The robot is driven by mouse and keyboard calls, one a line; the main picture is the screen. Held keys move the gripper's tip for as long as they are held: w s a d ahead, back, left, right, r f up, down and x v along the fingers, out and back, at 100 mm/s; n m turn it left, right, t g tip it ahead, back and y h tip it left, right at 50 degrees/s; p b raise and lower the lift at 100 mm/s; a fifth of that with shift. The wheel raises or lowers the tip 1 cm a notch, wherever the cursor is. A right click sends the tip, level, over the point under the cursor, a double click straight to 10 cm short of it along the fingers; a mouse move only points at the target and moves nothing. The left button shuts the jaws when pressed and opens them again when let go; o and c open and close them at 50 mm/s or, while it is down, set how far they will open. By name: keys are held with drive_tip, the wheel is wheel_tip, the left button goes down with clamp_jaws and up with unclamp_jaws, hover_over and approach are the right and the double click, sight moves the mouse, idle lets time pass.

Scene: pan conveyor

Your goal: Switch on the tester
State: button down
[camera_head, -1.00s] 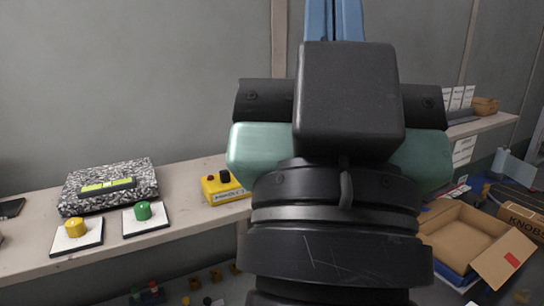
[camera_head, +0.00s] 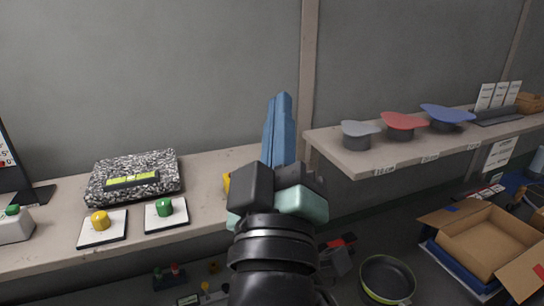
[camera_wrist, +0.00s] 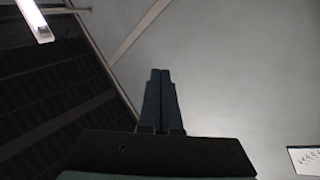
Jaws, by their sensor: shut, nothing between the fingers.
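A black-and-white speckled box (camera_head: 168,168) with a yellow-green display (camera_head: 132,180) lies on the left bench. In front of it are a yellow button (camera_head: 100,221) and a green button (camera_head: 165,207), each on a white plate. A sliver of a yellow box (camera_head: 227,182) shows at the bench edge, the rest hidden behind my arm. I cannot tell which of these is the tester. My gripper (camera_head: 282,98) is shut and empty, its blue fingers pointing up, right of the speckled box and touching nothing visible. In the wrist view its fingers (camera_wrist: 160,73) are together against the wall.
A grey bench (camera_head: 50,247) runs along the left wall. A shelf (camera_head: 345,160) at right holds grey, red and blue pan-like pieces. A green-rimmed pan (camera_head: 387,280) and an open cardboard box (camera_head: 490,245) are lower right. A dark screen (camera_head: 14,165) stands far left.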

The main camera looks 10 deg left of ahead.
drive_tip(key=a+f+n+g+y+p, duration=0.1)
drive_tip(key=a+f+n+g+p, duration=0.1)
drive_tip(key=a+f+n, duration=0.3)
drive_tip(key=a+f+n+g+y+p, duration=0.1)
drive_tip(key=a+f+n+g, duration=0.3)
drive_tip(key=f, duration=0.9)
drive_tip(key=a+n+p, duration=0.1)
drive_tip(key=n, duration=0.2)
drive_tip(key=shift+a+y, duration=0.2)
drive_tip(key=shift+y, duration=0.1)
drive_tip(key=shift+w+p, duration=0.15)
drive_tip(key=shift+p, duration=0.15)
drive_tip(key=p+x, duration=0.3)
drive_tip(key=x, duration=0.6)
drive_tip(key=shift+w+p, duration=0.1)
drive_tip(key=shift+p, duration=0.2)
drive_tip(key=shift+w+d+p, duration=0.65)
drive_tip(key=shift+w+d, duration=0.3)
drive_tip(key=shift+w, duration=0.1)
drive_tip(key=shift+w+d+f, duration=0.1)
drive_tip(key=shift+w+d, duration=0.3)
drive_tip(key=shift+d, duration=0.2)
